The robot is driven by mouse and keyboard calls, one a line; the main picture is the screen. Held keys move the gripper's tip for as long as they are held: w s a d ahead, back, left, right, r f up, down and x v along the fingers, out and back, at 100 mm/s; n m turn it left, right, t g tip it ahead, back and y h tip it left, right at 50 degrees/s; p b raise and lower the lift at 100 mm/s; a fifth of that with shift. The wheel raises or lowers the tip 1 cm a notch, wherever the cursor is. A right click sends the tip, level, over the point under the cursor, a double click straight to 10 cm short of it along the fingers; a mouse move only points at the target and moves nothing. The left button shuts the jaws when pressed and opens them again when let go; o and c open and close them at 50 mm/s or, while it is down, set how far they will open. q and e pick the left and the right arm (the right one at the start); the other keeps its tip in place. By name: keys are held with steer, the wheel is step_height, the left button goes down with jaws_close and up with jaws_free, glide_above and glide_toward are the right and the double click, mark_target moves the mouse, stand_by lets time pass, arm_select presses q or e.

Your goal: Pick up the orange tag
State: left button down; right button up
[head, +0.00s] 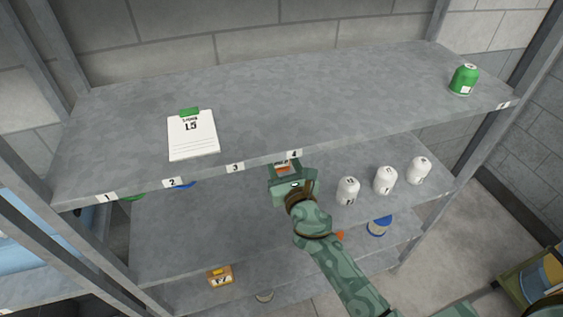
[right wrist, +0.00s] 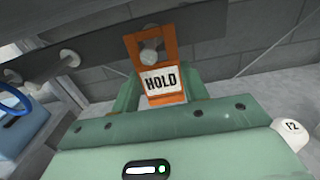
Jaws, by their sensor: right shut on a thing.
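The orange tag (right wrist: 157,78) carries a white label reading HOLD and shows upright between my right gripper's fingers in the right wrist view. A pale round knob on a dark rail shows in the tag's upper opening; I cannot tell whether the tag rests on it. My right gripper (right wrist: 160,98) is shut on the tag. In the head view, my right gripper (head: 284,171) is just under the top shelf's front edge, below label 4, with a bit of the orange tag (head: 283,169) showing. My left gripper is out of view.
The dark rail (right wrist: 100,57) bears more pale knobs. White bottles (head: 385,180) stand on the second shelf, right of my gripper. A yellow-orange item (head: 220,276) is lower left.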

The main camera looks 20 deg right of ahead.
steer(key=s+b, duration=0.2)
steer(key=s, duration=1.6)
steer(key=shift+d+r, duration=0.3)
